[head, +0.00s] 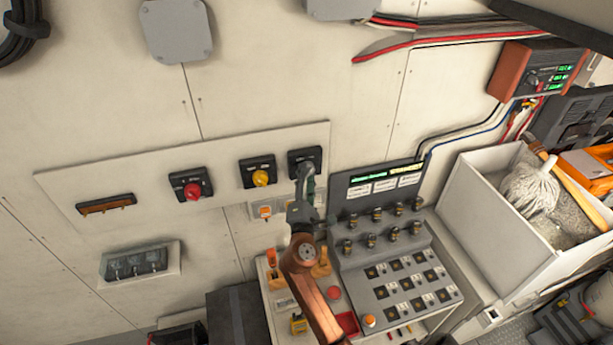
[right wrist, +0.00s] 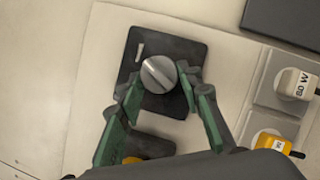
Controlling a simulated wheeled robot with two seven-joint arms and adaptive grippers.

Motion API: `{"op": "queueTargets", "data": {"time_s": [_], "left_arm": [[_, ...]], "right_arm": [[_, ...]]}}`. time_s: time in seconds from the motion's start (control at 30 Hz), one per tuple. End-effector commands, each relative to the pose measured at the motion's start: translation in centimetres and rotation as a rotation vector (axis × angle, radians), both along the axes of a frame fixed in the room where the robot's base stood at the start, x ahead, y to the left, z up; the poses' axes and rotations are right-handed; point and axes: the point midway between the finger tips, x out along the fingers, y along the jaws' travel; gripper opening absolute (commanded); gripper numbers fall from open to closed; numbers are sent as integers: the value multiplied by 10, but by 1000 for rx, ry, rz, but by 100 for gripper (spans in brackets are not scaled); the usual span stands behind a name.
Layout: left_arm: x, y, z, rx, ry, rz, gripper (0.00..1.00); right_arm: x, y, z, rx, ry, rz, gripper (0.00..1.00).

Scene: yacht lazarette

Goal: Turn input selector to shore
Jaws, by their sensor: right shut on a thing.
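A round grey selector knob (right wrist: 158,73) with a raised diagonal bar sits on a black plate (right wrist: 180,50) in the right wrist view. A short pale mark is on the plate beside it. My right gripper (right wrist: 160,88) has its green-padded fingers on both sides of the knob and is shut on it. In the head view the same black plate (head: 304,154) is at the right end of the wall panel (head: 110,165), and my right gripper (head: 305,182) hides its knob. No shore label is readable. My left gripper is not in view.
A red knob (head: 192,190) and a yellow knob (head: 261,177) are left of the plate on the panel. A sloped grey console (head: 385,265) with several switches stands below right.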

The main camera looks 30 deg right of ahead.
Motion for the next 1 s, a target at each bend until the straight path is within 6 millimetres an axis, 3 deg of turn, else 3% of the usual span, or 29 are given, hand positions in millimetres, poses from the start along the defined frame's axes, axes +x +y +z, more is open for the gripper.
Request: {"op": "queueTargets", "data": {"time_s": [0.4, 0.43, 0.5, 0.7, 1.0], "left_arm": [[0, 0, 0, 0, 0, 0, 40], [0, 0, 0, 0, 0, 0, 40], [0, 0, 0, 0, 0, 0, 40], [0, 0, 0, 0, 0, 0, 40], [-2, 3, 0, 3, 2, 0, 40]], "right_arm": [[0, -1, 0, 9, -2, -1, 9], [0, -1, 0, 9, -2, -1, 34], [0, -1, 0, 8, -3, -1, 38], [0, 0, 0, 7, -2, -1, 51], [-3, 2, -1, 7, -1, 0, 51]]}}
